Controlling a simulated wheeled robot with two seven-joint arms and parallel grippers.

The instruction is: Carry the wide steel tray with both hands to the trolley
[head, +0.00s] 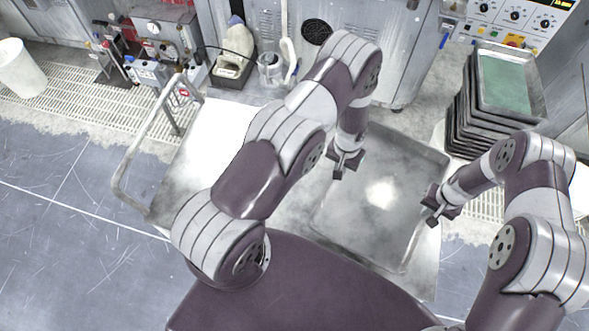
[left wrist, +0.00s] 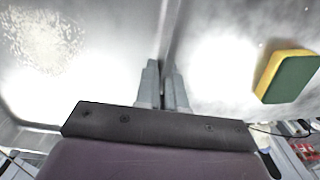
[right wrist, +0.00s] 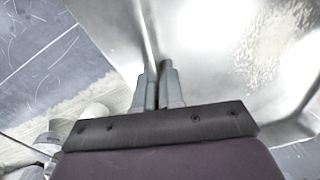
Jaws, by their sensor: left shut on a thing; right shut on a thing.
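The wide steel tray (head: 345,235) lies level over the right part of the trolley's pale deck (head: 212,132); I cannot tell whether it touches the deck. My left gripper (head: 336,176) is shut on the tray's left wall, and the left wrist view shows its fingers (left wrist: 166,75) on that rim. My right gripper (head: 431,219) is shut on the right wall, with its fingers (right wrist: 163,78) on the rim in the right wrist view. My left arm hides part of the deck.
A yellow and green sponge (left wrist: 287,76) lies beside the tray's left wall in the left wrist view. The trolley's rail handle (head: 150,130) stands at the left. A stack of dark trays (head: 468,122) is at the right. Machines (head: 270,30) line the back.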

